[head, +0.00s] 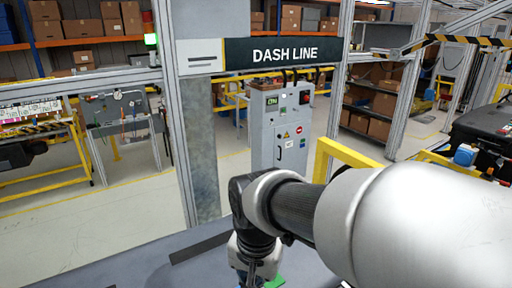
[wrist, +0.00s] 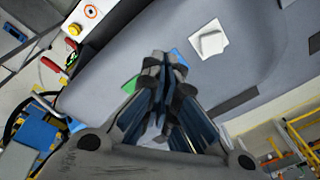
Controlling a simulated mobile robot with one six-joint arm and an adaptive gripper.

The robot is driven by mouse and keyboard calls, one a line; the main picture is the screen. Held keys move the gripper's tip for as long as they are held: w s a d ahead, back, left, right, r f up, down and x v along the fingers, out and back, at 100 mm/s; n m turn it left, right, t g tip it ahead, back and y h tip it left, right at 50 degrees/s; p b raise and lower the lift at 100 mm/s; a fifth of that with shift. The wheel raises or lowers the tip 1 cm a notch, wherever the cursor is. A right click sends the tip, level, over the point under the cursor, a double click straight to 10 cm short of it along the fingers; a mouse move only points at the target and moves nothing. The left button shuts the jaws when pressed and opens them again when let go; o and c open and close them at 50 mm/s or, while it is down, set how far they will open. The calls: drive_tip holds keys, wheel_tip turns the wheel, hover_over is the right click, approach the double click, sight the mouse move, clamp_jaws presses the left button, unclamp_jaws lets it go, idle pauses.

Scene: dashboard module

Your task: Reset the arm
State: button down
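My arm reaches out over a grey surface from the right side of the head view, with its wrist bent down at the bottom. My gripper (wrist: 165,70) points at the grey surface (wrist: 120,45) in the wrist view. Its two dark fingers come together at the tips, with nothing seen held between them. In the head view the gripper is mostly cut off by the bottom edge. Green patches (wrist: 130,85) and blue patches (wrist: 179,57) show behind the fingertips, partly hidden by them.
A white square piece (wrist: 209,40) lies on the grey surface beyond the fingers. A control cabinet (head: 280,130) and a yellow rail (head: 345,153) stand behind the arm. A post (head: 195,140) rises under the DASH LINE sign (head: 284,53). A blue item (wrist: 40,133) lies at left.

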drive_tip(key=s+d+f+n+t+b, duration=0.3)
drive_tip(key=s+d+f+n+b, duration=0.1)
drive_tip(key=s+d+f+b, duration=0.7)
drive_tip(key=s+d+b, duration=0.2)
drive_tip(key=d, duration=0.1)
drive_tip(key=shift+d+f+h+b, duration=0.3)
drive_tip(key=shift+d+f, duration=0.05)
drive_tip(key=shift+d, duration=0.05)
drive_tip(key=shift+d, duration=0.1)
